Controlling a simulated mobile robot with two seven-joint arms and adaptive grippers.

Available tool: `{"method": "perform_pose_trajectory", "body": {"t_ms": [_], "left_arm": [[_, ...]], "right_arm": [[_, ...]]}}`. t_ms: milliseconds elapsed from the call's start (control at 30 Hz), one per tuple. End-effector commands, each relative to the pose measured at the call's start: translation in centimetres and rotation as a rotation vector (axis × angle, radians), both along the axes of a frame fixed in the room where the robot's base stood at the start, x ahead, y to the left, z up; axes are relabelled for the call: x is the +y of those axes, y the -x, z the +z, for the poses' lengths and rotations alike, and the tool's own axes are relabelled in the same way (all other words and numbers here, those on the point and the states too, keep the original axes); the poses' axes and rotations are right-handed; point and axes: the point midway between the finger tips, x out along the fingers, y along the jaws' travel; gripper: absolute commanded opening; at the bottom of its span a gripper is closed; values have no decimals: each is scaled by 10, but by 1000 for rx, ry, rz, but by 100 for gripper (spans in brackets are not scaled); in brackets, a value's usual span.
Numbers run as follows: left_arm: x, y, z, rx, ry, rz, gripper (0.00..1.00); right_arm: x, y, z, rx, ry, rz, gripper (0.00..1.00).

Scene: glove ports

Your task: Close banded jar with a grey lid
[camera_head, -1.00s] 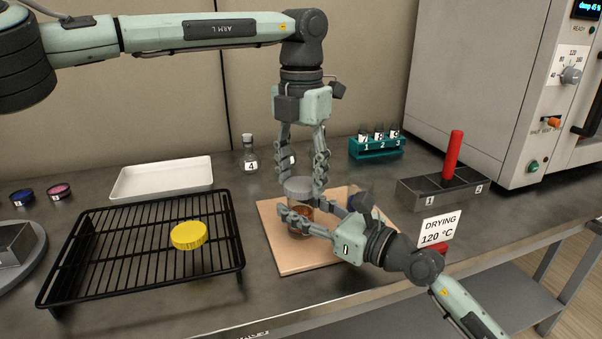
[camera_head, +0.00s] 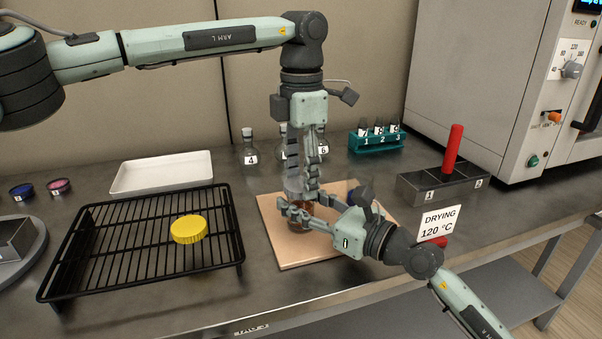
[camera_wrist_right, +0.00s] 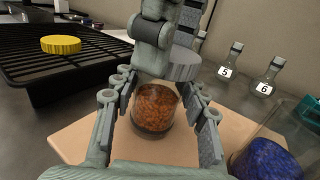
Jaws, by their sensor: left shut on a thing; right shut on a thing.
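The jar (camera_head: 300,216) stands on a tan board (camera_head: 290,255); the right wrist view shows its clear glass and orange-brown granules (camera_wrist_right: 156,108). My right gripper (camera_head: 302,214) is shut on it, one finger on each side. The grey lid (camera_head: 293,187) is in my left gripper (camera_head: 304,188), which points down from above and is shut on it. In the right wrist view the lid (camera_wrist_right: 185,66) shows above and right of the jar, partly hidden by a left finger. I cannot tell whether lid and jar touch.
A jar of blue granules (camera_wrist_right: 264,162) stands close on the right. A black rack (camera_head: 100,260) with a yellow lid (camera_head: 189,229) is left of the board. Numbered flasks (camera_head: 249,150), a teal vial rack (camera_head: 376,147) and a grey block with a red rod (camera_head: 453,150) stand around.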

Motion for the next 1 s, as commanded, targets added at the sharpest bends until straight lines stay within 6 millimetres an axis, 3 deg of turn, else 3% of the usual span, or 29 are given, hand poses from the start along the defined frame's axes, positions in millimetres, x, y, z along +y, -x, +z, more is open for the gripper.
{"method": "perform_pose_trajectory", "body": {"t_ms": [400, 1000], "left_arm": [[0, 1, -1, 0, 3, -1109, 39], [1, 1, -1, -1, 1, -2630, 39]], "right_arm": [[0, 0, 0, 1, 1, 0, 0], [0, 0, -1, 2, 1, 0, 0]]}}
